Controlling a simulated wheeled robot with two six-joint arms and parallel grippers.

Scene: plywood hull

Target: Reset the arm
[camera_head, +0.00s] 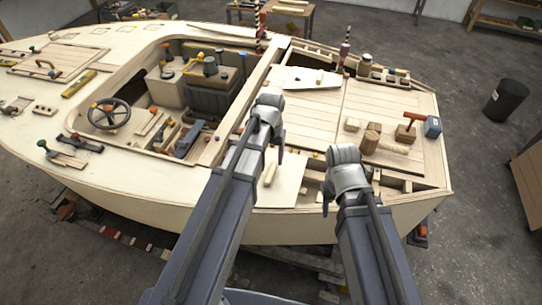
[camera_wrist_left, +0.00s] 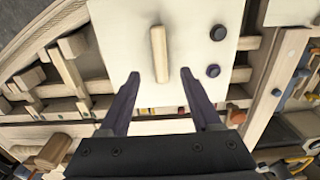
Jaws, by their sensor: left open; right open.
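My left gripper (camera_head: 278,152) hangs over the near side of the plywood hull. In the left wrist view its two dark fingers (camera_wrist_left: 160,78) are spread open with nothing held. A pale panel (camera_wrist_left: 205,45) with a wooden bar handle (camera_wrist_left: 158,55) and dark knobs lies beyond the fingertips. The bar appears ahead of the gap between them, apart from both. My right gripper (camera_head: 326,205) points down near the hull's near edge at the right. Its fingers are small and partly hidden by the wrist; I see nothing in it.
The hull deck (camera_head: 150,190) spreads under both arms. A steering wheel (camera_head: 109,114) stands at the left. Wooden blocks (camera_head: 370,138) and a mallet (camera_head: 413,121) stand on the right deck. A black bin (camera_head: 505,101) is on the open floor at right.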

